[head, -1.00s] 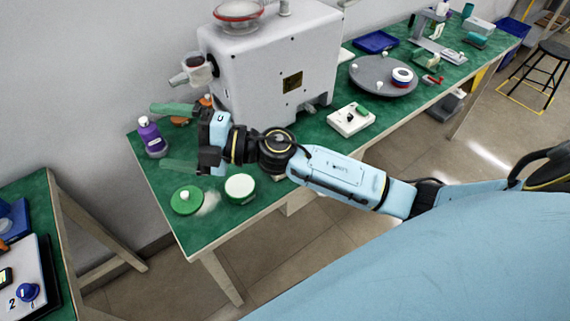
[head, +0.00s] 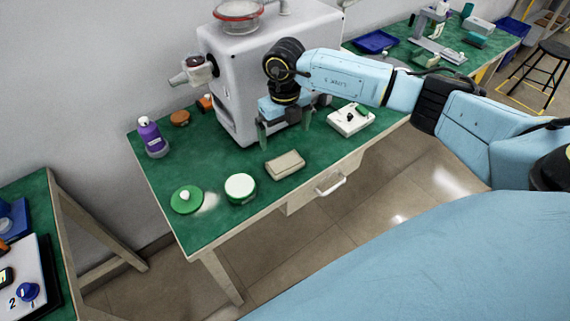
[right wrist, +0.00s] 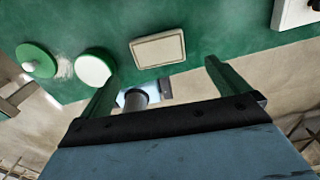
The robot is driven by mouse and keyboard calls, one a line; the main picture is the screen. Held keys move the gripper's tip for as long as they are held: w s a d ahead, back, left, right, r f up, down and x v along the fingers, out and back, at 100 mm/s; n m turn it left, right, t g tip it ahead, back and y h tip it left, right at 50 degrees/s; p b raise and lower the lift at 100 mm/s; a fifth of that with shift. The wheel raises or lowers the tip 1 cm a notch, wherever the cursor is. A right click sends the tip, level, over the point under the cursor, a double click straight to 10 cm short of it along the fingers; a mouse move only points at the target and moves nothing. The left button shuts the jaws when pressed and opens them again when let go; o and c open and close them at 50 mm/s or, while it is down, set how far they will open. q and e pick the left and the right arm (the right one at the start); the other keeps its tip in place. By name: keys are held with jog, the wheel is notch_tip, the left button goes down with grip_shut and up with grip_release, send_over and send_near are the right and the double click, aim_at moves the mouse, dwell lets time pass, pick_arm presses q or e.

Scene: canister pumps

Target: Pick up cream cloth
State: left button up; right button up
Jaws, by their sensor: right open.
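The cream cloth (head: 285,165) is a small folded rectangular pad lying flat on the green bench top, near its front edge. It also shows in the right wrist view (right wrist: 158,50), beyond the fingertips and roughly centred between them. My right gripper (head: 285,130) is open and empty, with its fingers pointing down just behind the cloth in the head view. It does not touch the cloth. The right wrist view shows both green fingers (right wrist: 161,72) spread apart. My left gripper is not in view.
A white-lidded green jar (head: 240,187) and a green lid (head: 187,199) lie left of the cloth. The grey machine (head: 270,75) stands behind my gripper. A white switch box (head: 350,119) is to the right. A purple bottle (head: 150,137) stands at the left.

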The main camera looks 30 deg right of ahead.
aim_at(284, 160)
jog(key=f, duration=1)
jog(key=shift+s+a+f, duration=0.1)
jog(key=shift+a+f, duration=0.05)
jog(key=shift+a, duration=0.05)
jog(key=c, duration=0.7)
notch_tip(284, 160, up, 28)
jog(key=shift+p, duration=0.4)
jog(key=o, duration=0.4)
jog(key=c, duration=0.3)
